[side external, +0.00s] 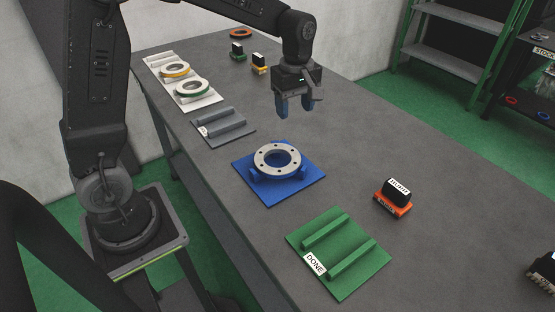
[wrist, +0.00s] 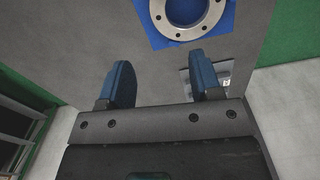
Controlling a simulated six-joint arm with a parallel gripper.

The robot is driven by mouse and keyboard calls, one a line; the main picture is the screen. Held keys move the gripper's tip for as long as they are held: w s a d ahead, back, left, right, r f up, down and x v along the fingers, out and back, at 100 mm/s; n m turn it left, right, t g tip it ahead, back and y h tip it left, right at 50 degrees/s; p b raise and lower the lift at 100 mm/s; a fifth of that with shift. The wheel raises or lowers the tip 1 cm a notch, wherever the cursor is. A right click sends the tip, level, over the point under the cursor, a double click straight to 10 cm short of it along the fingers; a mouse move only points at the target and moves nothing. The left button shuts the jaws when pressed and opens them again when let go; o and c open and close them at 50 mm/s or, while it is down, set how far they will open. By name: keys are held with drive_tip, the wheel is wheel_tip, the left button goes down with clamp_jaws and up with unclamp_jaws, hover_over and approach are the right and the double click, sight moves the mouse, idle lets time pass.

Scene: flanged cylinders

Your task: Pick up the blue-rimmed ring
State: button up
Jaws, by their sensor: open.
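A grey metal flanged ring (side external: 263,162) with bolt holes lies flat on blue supports on a blue plate (side external: 306,181) in the middle of the table. I cannot tell whether the blue around it is its own rim or only the supports. The ring also shows at the top of the wrist view (wrist: 187,35), cut off by the frame edge. My gripper (side external: 295,107) is open and empty, with blue fingertips, above the table and behind the ring in the side view. In the wrist view, the fingers (wrist: 162,82) stand apart with the ring beyond them.
A green DONE plate (side external: 325,278) with two bars is empty at the front. A grey plate (side external: 239,134) with bars is empty. A white tray (side external: 207,102) holds yellow- and green-rimmed rings. An orange block with a black top (side external: 395,198) stands right; small blocks (side external: 259,66) and an orange ring (side external: 241,33) stand behind.

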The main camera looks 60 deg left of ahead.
sight(292, 152)
wheel_tip(292, 152, down, 14)
drive_tip(key=shift+a+r, duration=0.1)
drive_tip(key=shift+r, duration=0.15)
idle(0.3)
drive_tip(key=shift+w, duration=0.1)
clamp_jaws()
idle(0.3)
drive_tip(key=shift+r, duration=0.1)
